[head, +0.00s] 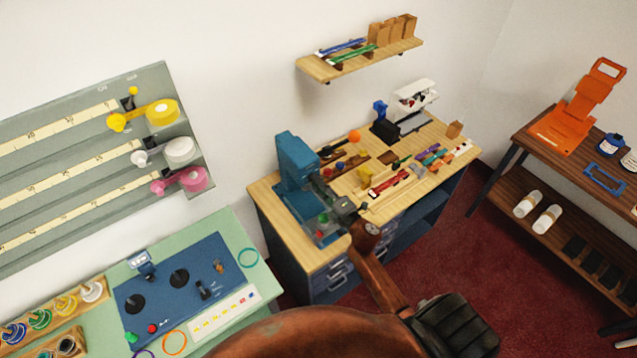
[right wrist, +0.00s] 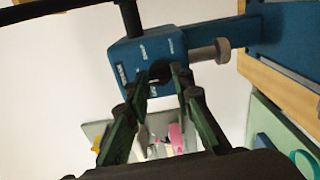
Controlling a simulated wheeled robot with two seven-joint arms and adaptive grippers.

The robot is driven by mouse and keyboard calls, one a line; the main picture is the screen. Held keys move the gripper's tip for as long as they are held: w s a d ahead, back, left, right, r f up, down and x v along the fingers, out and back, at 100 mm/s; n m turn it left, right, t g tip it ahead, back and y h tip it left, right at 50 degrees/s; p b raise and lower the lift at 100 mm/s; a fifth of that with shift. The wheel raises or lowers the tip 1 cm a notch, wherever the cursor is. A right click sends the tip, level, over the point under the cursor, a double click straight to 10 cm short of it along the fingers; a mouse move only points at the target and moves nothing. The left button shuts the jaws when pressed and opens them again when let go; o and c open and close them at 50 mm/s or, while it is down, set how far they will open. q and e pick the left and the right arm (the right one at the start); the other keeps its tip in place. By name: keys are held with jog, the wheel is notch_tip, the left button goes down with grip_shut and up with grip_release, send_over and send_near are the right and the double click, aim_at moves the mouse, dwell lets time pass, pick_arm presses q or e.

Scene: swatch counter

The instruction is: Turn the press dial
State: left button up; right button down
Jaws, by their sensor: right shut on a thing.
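The blue press (head: 297,160) stands at the left end of the wooden workbench, against the wall. My right gripper (head: 349,210) reaches its front from the lower right in the head view. In the right wrist view, the blue press housing (right wrist: 182,82) fills the upper middle, with small white markings. The round black press dial (right wrist: 160,71) sits on that face, between the fingertips of my right gripper (right wrist: 162,80). The gripper is shut on the dial. The dial is hidden in the head view. My left gripper is not in view.
A grey knob (right wrist: 222,51) sticks out beside the press housing. Small tools and colored pieces lie on the workbench (head: 335,185) right of the press. A green counter (head: 240,285) with a blue panel stands at left. An orange stand (head: 575,115) is on the right table.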

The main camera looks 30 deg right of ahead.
jog(key=shift+m, duration=0.4)
jog(key=c, duration=1.7)
grip_release()
jog(key=s, duration=0.8)
jog(key=s+d, duration=0.1)
jog(key=s, duration=0.3)
